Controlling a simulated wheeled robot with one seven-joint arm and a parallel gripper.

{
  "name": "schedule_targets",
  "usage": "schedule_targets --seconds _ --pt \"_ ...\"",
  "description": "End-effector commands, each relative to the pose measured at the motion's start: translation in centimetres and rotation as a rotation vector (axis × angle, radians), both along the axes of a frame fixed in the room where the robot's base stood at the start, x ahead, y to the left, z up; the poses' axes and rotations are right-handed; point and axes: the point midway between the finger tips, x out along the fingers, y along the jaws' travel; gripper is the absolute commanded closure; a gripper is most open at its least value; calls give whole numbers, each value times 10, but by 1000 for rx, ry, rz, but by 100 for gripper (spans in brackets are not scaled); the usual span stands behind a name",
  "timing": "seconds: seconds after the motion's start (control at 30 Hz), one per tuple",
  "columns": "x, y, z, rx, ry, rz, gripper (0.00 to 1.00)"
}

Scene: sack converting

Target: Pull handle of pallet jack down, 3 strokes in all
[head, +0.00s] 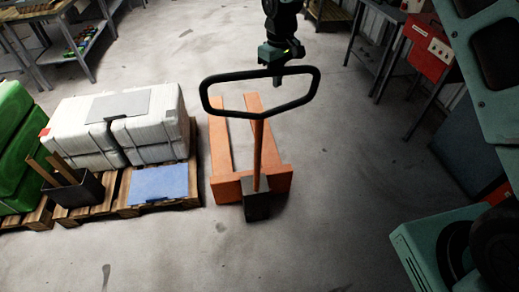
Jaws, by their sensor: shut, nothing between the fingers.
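The pallet jack (227,187) is orange and stands in the middle of the floor, its forks pointing away from me. Its orange shaft (258,150) rises to a black loop handle (214,107), which stands high and close to the camera. My gripper (275,78) is at the top of the view, at the far bar of the handle loop. Its fingers are shut and nothing shows between them. The fingertips overlap the bar in the picture; whether they touch it I cannot tell.
Left of the jack, wooden pallets (125,208) carry white wrapped bales (150,135), a blue sheet (159,184) and a dark bin (80,192). Green sacks (18,150) are at the far left. A bench with a red box (428,48) stands at right. The floor around the jack is clear.

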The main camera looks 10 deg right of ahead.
Motion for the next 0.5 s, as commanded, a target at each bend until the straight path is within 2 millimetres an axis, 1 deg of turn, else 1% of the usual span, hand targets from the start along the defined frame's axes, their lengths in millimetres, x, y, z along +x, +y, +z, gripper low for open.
schedule_targets --seconds 0.17,0.27,0.5 --pt "-1 0 -1 0 4 1 100" --pt "-7 0 -3 0 4 1 100" --pt "-38 0 -11 -1 5 2 100"
